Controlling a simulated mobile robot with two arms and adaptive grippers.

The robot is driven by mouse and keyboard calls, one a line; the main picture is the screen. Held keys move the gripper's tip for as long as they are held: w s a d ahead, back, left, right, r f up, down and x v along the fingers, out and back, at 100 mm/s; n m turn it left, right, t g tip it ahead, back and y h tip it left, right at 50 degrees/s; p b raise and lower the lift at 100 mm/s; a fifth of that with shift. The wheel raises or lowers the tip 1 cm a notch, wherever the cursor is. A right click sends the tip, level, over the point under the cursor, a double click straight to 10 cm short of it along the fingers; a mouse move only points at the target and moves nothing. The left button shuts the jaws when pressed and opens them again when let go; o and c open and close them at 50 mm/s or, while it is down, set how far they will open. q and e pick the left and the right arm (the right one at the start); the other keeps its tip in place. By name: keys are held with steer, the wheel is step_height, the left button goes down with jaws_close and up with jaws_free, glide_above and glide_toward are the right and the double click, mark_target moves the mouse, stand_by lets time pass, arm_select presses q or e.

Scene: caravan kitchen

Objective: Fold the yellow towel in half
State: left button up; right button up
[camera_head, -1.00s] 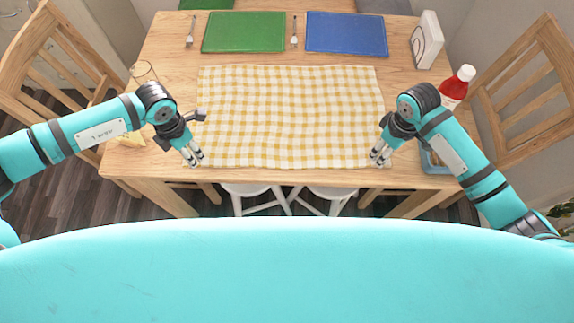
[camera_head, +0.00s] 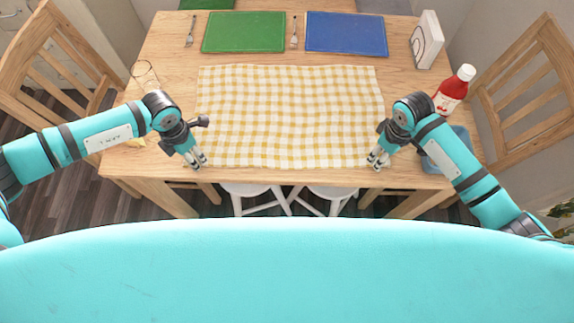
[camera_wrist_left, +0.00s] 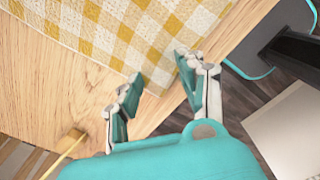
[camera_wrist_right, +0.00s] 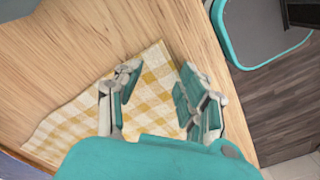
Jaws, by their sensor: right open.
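The yellow-and-white checked towel (camera_head: 288,115) lies spread flat on the wooden table. My left gripper (camera_head: 198,163) is at the towel's front left corner, open and empty. In the left wrist view, the towel (camera_wrist_left: 150,30) lies just beyond the open fingers (camera_wrist_left: 158,75), with the table edge close by. My right gripper (camera_head: 376,163) is at the front right corner, open. In the right wrist view, the towel (camera_wrist_right: 152,95) shows between and beside the open fingers (camera_wrist_right: 158,75). Whether either gripper touches the cloth cannot be told.
A green placemat (camera_head: 244,32) and a blue placemat (camera_head: 346,33) lie behind the towel, with forks beside them. A red bottle (camera_head: 452,90) and a white napkin holder (camera_head: 427,40) stand right. A glass (camera_head: 144,75) stands left. White stools (camera_head: 250,188) are below the front edge.

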arm_select(q)
steer(key=shift+s+f, duration=0.1)
steer(key=shift+f, duration=0.05)
steer(key=c, duration=0.7)
arm_select(e)
steer(key=shift+s+f, duration=0.1)
steer(key=shift+f, duration=0.1)
steer(key=c, duration=0.7)
arm_select(q)
jaws_close()
arm_select(e)
jaws_close()
arm_select(q)
steer(key=shift+a, duration=0.15)
arm_select(e)
steer(key=shift+s+d, duration=0.1)
